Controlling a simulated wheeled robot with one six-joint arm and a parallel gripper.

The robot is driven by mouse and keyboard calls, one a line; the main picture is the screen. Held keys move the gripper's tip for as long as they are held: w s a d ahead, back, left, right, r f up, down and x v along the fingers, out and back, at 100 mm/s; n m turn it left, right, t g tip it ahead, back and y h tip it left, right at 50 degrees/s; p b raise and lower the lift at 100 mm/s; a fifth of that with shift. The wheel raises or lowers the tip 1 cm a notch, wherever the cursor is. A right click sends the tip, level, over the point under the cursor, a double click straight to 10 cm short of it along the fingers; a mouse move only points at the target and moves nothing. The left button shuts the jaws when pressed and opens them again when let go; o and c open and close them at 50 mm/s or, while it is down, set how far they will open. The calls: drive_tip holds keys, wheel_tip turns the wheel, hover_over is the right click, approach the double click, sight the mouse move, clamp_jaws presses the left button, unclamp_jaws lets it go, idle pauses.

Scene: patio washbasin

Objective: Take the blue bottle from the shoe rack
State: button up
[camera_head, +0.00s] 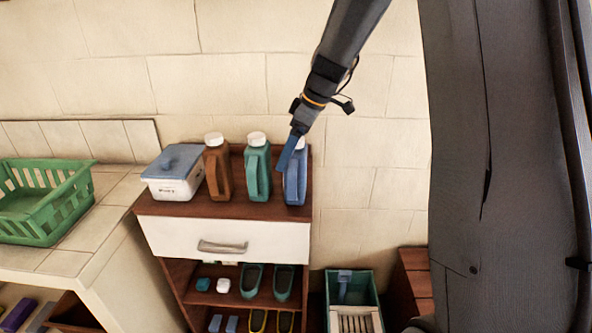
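The blue bottle (296,186) stands upright at the right end of the wooden shoe rack's top (226,207), beside a teal bottle (257,171). My gripper (291,152) comes down from above, over the blue bottle's upper part. It covers most of the bottle's cap, with only a bit of white showing. One blue finger shows at the bottle's upper left. I cannot tell whether the fingers touch the bottle or are shut on it.
A brown bottle (218,170) and a white box with a blue lid (173,177) stand left of the teal bottle. A green basket (45,205) sits on the tiled counter (105,190). A green crate (349,291) stands right of the rack. A tiled wall is behind.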

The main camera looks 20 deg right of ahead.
drive_tip(key=shift+w+a+f, duration=0.1)
drive_tip(key=shift+f, duration=0.2)
